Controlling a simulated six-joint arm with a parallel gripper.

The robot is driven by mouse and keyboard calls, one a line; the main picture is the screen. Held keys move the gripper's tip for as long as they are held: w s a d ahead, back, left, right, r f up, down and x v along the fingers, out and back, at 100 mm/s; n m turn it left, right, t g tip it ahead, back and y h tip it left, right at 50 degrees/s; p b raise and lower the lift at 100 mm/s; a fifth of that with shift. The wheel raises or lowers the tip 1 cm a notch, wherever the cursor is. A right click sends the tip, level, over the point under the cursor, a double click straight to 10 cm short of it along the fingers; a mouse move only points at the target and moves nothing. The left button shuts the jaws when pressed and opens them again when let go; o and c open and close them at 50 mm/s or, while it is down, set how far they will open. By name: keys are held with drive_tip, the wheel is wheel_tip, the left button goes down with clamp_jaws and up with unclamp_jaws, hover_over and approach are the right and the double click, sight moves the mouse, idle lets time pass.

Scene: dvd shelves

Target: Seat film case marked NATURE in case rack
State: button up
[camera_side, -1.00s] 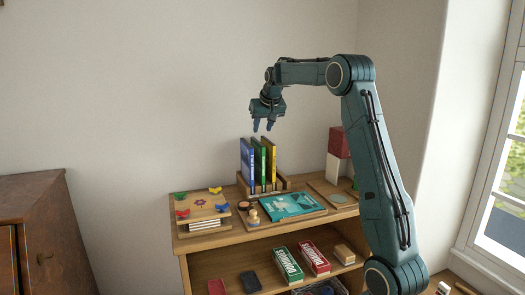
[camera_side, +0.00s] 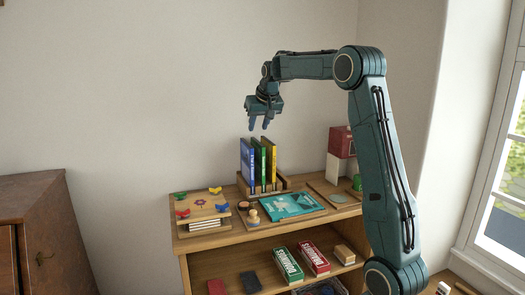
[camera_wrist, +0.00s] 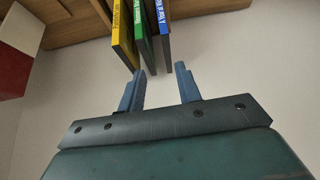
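The case rack (camera_side: 284,183) stands at the back of the shelf top. It holds a blue case (camera_side: 247,164), a green case (camera_side: 259,165) and a yellow case (camera_side: 271,160) upright, side by side. A teal case (camera_side: 291,206) lies flat on a wooden tray in front of the rack. I cannot read the word NATURE on any case. My gripper (camera_side: 258,125) is open and empty in the air above the rack, fingers pointing down. In the wrist view its fingers (camera_wrist: 160,70) are apart with nothing between them, near the blue case (camera_wrist: 164,25).
Left of the tray is a wooden board with coloured clips (camera_side: 203,207). A small wooden peg figure (camera_side: 253,217) stands at the tray's left. A red and white box (camera_side: 340,150) stands at the right. DOMINOES boxes (camera_side: 288,265) lie on the lower shelf.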

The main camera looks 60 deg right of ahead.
drive_tip(key=s+a+r+n+y, duration=0.15)
drive_tip(key=s+a, duration=0.35)
drive_tip(key=a, duration=0.7)
drive_tip(key=s+a+n+y, duration=0.1)
drive_tip(key=s+a+n, duration=0.3)
drive_tip(key=a, duration=0.8)
drive_tip(key=s+a+f+n+y, duration=0.1)
drive_tip(key=s+a+f, duration=0.3)
drive_tip(key=s, duration=0.4)
drive_tip(key=s+a+f+n, duration=0.2)
drive_tip(key=s+a+f, duration=0.2)
drive_tip(key=s+a, duration=0.3)
drive_tip(key=shift+s+a+f+t+y, duration=0.15)
drive_tip(key=shift+s+a+t+y, duration=0.2)
drive_tip(key=shift+s, duration=0.6)
